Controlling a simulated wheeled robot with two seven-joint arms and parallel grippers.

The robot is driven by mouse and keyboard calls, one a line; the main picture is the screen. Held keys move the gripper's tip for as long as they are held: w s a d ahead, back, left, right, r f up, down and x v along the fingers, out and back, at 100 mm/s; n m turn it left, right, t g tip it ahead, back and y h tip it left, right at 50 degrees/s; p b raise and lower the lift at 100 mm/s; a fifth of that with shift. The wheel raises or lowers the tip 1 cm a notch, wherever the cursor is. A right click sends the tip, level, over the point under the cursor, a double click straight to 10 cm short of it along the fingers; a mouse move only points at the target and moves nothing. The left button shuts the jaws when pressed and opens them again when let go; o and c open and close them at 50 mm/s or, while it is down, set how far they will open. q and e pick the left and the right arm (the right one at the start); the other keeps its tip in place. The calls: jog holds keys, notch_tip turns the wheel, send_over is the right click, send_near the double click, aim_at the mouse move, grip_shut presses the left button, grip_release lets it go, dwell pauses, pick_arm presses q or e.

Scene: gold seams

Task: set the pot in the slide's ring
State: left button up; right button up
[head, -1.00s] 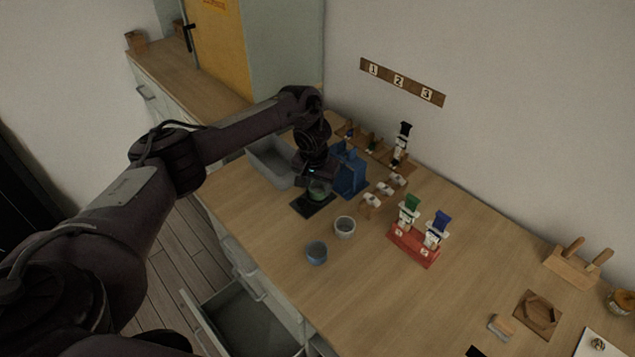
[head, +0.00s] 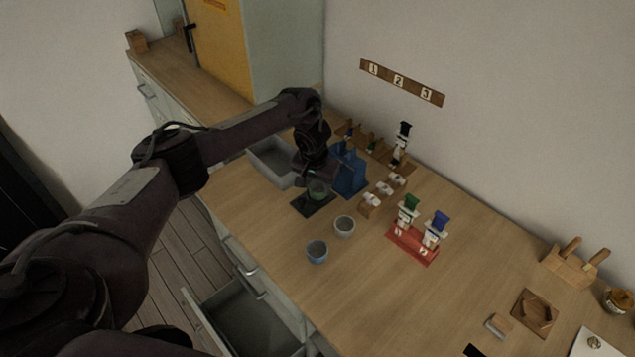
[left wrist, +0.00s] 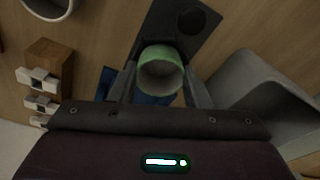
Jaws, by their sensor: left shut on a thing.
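The pot is a small green cup (head: 318,188), shut between the fingers of my left gripper (head: 317,182). It also shows in the left wrist view (left wrist: 160,72), open end toward the camera, gripped from both sides. A dark flat plate (head: 312,207), which looks like the slide, lies on the worktop under the gripper. In the left wrist view the plate (left wrist: 160,22) bears a dark round mark (left wrist: 191,20), perhaps the ring, beside the pot in the picture. The pot's base is hidden, so I cannot tell whether it touches the plate. My right gripper is not in view.
A blue stand (head: 349,172) is close behind the gripper. A grey bin (head: 268,168) stands to its left. A whitish cup (head: 344,227) and a blue cup (head: 316,251) stand nearer the front. A red rack (head: 412,246) is to the right. A drawer (head: 245,320) hangs open below.

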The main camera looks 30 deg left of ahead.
pick_arm(q)
jog(key=shift+f, duration=0.25)
dwell(0.6)
jog(key=o, duration=1)
jog(key=shift+o, duration=0.2)
jog(key=shift+r+p, duration=0.1)
jog(key=shift+p, duration=0.25)
jog(key=shift+s+r+p, duration=0.2)
jog(key=shift+r+p, duration=1)
jog(key=shift+p, duration=0.4)
jog(key=shift+s+r+p, duration=0.15)
jog(key=shift+r+p, duration=1.05)
jog(key=shift+p, duration=0.35)
notch_tip(320, 180, up, 8)
jog(key=s, duration=0.1)
jog(key=shift+f, duration=0.15)
